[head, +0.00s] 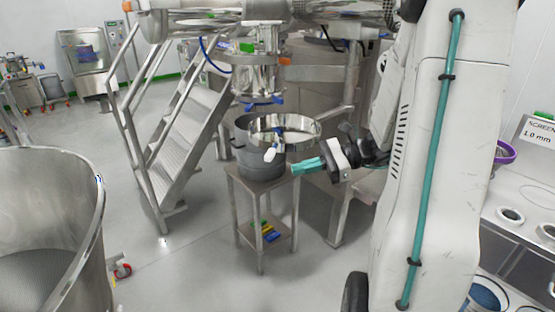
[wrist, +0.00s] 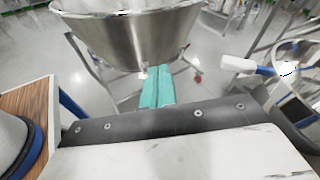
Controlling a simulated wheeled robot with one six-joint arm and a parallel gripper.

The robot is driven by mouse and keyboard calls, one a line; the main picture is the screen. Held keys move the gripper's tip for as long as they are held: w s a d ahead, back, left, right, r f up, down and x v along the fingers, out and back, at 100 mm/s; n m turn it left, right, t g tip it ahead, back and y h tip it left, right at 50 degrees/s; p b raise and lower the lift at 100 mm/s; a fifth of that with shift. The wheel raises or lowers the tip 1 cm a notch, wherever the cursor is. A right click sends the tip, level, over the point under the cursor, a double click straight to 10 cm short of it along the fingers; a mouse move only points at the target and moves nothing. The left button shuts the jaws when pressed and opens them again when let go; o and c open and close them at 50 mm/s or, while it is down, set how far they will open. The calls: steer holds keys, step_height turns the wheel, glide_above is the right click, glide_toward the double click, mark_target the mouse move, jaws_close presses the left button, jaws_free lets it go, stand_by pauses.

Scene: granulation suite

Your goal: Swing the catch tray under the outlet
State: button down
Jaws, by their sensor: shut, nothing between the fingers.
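The catch tray (head: 303,126) is a shiny round steel pan with a white knob handle (head: 269,154) hanging at its front left. It sits just above the grey pot (head: 262,168), offset to the right of it. The outlet (head: 263,100), with blue fittings, is above the pot and toward the tray's left side. My gripper (head: 308,166) has teal fingers shut together, empty, to the right of the white handle and apart from it. The teal fingers (wrist: 157,88) show in the wrist view, where a white handle (wrist: 238,64) lies to their right.
The pot stands on a small steel stand (head: 262,186) with coloured items on its lower shelf. Steel stairs (head: 180,140) rise to the left. A large steel vessel (head: 50,210) fills the left foreground, also in the wrist view (wrist: 130,38). Floor between vessel and stand is clear.

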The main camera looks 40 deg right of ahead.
steer(key=d+f+m+t+h, duration=0.1)
steer(key=d+f+m+t, duration=0.15)
steer(key=d, duration=0.25)
steer(key=d+f+m+t+h, duration=0.1)
steer(key=d+m+t, duration=0.3)
steer(key=d, duration=0.1)
glide_toward(272, 159)
steer(key=x, duration=0.6)
steer(key=shift+w+a, duration=0.15)
steer(key=shift+w, duration=0.25)
